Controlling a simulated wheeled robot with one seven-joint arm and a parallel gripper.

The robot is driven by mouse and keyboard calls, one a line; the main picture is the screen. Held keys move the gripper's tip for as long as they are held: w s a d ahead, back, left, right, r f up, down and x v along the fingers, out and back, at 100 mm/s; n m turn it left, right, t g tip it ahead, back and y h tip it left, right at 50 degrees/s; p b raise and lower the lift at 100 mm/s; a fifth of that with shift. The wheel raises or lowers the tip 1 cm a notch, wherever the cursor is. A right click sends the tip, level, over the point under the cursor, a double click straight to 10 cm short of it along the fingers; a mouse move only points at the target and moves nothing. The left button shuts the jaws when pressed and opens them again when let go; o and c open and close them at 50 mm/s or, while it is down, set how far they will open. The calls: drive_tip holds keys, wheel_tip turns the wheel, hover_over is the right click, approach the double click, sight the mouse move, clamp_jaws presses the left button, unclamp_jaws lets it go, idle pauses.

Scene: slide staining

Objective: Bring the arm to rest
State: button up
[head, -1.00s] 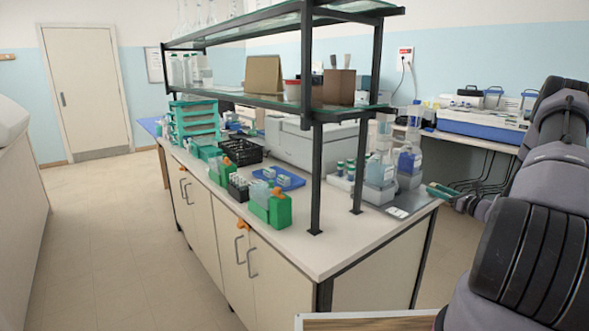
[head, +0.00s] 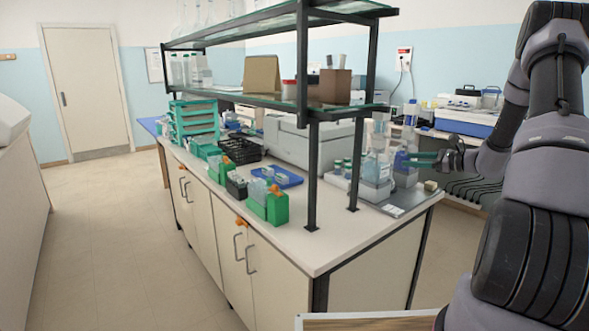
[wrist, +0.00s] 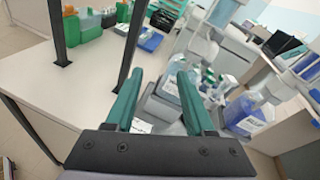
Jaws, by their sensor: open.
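My gripper (head: 422,160) is at the right of the head view, at the end of my raised arm, in front of the bottles at the bench's right end. In the wrist view my gripper (wrist: 153,88) shows two green fingers spread apart with nothing between them. I cannot tell from the frames that the fingers touch anything.
The bench (head: 345,243) has a bare front corner. Black posts (head: 312,175) hold a glass shelf (head: 270,100) above it. The floor (head: 100,230) at left is clear.

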drive_tip(key=s+a+r+n+g+h, duration=0.3)
drive_tip(key=s+a+r+n+g, duration=0.55)
drive_tip(key=s+a+r, duration=0.6)
drive_tip(key=s+r+n+t+h, duration=0.2)
drive_tip(key=s+n, duration=0.3)
drive_tip(key=s, duration=0.6)
drive_tip(key=s+r+n+t+h, duration=0.3)
drive_tip(key=s+r+n+h, duration=0.2)
drive_tip(key=s, duration=0.6)
drive_tip(key=shift+a+r, duration=0.3)
drive_tip(key=shift+a, duration=0.05)
